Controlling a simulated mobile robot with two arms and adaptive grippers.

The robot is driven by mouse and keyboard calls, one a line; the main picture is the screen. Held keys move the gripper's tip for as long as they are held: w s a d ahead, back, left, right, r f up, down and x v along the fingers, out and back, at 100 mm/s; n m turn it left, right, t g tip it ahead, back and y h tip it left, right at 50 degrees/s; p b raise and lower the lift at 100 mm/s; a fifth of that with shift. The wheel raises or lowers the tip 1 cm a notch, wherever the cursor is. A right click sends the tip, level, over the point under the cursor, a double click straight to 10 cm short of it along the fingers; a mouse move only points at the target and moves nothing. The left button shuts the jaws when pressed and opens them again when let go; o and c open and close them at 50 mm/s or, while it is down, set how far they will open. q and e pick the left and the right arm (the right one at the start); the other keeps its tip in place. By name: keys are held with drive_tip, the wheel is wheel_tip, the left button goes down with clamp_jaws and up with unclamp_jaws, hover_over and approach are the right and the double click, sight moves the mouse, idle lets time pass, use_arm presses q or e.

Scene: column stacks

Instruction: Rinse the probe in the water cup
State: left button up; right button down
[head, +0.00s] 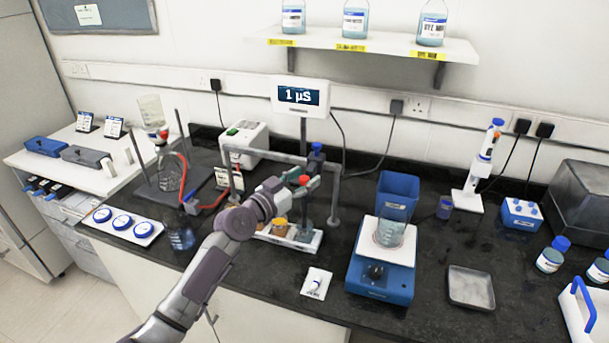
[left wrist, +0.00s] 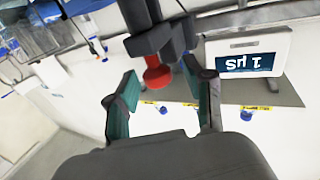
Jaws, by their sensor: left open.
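My left gripper (head: 302,183) is open at the grey frame, beside a red-topped part (head: 305,180). In the left wrist view the red-topped part (left wrist: 157,76) shows between and beyond the teal finger pads of the gripper (left wrist: 163,103); I cannot tell whether they touch. It joins a dark upright body, which may be the probe. A blue-topped dark part (head: 316,148) stands just behind. Below is a white tray (head: 312,248) with small cups; one cup (head: 280,226) looks yellow-orange. My arm partly hides the tray, and I cannot tell which cup holds water. My right gripper is out of view.
A meter screen (head: 299,97) behind the frame reads 1 µS. A blue device (head: 380,278) with a glass beaker (head: 391,233) stands to the right. A flask stand (head: 180,185) with red tubing is to the left. The front counter edge beside the metal dish (head: 471,287) is clear.

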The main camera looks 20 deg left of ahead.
use_arm(q)
drive_tip(key=shift+w+d, duration=0.15)
drive_tip(key=shift+w, duration=0.15)
clamp_jaws()
drive_tip(key=shift+s, duration=0.1)
